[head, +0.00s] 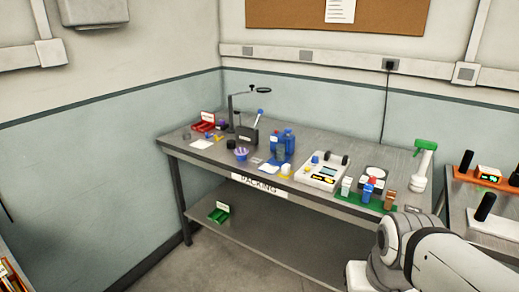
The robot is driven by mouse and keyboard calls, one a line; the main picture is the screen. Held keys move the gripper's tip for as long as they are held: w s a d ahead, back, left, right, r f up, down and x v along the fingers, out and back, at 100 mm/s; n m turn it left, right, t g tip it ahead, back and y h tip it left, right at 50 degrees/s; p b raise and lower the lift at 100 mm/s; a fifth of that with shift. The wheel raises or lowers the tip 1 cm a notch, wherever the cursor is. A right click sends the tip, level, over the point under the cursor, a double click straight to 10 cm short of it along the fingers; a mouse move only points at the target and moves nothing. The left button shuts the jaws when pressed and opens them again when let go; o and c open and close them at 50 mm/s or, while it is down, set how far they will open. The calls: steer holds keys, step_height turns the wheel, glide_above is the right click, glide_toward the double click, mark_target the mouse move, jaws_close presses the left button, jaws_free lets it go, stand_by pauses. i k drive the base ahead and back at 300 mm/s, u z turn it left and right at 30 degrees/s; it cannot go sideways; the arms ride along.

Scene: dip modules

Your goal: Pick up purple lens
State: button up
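Small purple items lie at the left end of the grey workbench (300,155), by a red open box (203,126). One purple bit (209,134) is just below that box. They are too small to tell which is the purple lens. A larger blue-purple cup-like item (241,152) stands near the front edge. My arm shows at the lower right, well apart from these items. My gripper is not in view.
A magnifier stand (231,112), blue bottles (282,142), a white instrument (324,170), a green mat (362,199) and a green-topped spray bottle (422,165) crowd the bench. A green box (218,215) sits on the lower shelf. Floor in front is clear.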

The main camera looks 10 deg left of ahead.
mark_target(240, 151)
steer(key=u, duration=0.35)
steer(key=i, duration=0.55)
steer(key=u, duration=0.7)
steer(key=i, duration=1.8)
steer(key=z, duration=0.15)
